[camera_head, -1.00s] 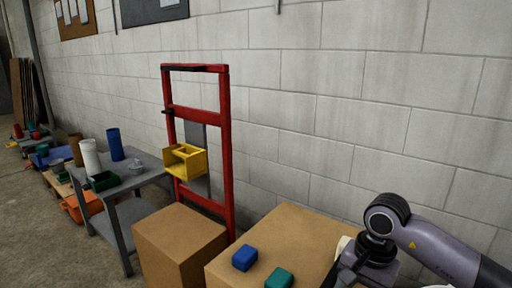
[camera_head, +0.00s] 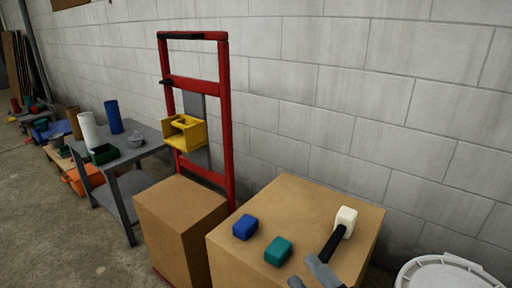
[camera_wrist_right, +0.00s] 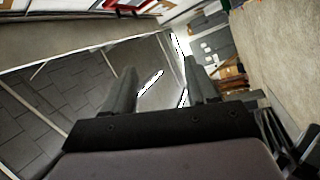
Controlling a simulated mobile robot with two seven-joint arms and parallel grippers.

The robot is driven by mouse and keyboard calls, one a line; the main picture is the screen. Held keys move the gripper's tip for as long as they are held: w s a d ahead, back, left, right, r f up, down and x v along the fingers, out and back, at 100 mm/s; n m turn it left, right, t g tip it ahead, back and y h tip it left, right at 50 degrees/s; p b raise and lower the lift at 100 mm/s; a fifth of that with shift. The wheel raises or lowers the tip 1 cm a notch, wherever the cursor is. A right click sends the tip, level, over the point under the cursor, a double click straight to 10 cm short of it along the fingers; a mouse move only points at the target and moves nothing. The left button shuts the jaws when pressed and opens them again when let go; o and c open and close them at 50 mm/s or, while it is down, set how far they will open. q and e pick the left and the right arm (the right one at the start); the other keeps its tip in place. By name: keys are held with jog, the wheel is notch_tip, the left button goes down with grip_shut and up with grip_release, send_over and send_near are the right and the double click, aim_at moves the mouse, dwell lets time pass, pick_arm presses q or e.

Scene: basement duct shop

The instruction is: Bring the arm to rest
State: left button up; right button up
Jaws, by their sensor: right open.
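My right gripper (camera_head: 311,276) shows at the bottom edge of the head view, only its grey fingers in the picture. They appear in front of the near part of a cardboard box and the lower end of a mallet's black handle. The right wrist view also shows the gripper (camera_wrist_right: 160,82), its two fingers spread apart with nothing held between them. The rest of my right arm is out of the head view. My left gripper is not in view.
The cardboard box (camera_head: 300,205) carries a blue block (camera_head: 245,227), a teal block (camera_head: 278,251) and a white-headed mallet (camera_head: 345,221). A white bucket (camera_head: 450,272) stands at right. A red hand truck (camera_head: 226,120) and grey table (camera_head: 150,138) stand left.

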jog(key=s+d+f+m+g+h, duration=0.35)
jog(key=s+d+f+m, duration=0.2)
jog(key=f+m, duration=0.35)
jog(key=s+d+f+m+g+h, duration=0.35)
jog(key=s+f+m+h, duration=0.2)
jog(key=f+m, duration=0.35)
notch_tip(320, 180, up, 13)
jog(key=s+d+p, duration=0.1)
jog(key=s+p, duration=0.1)
jog(key=p, duration=1.5)
jog(key=shift+d, duration=0.35)
jog(key=shift+r, duration=0.1)
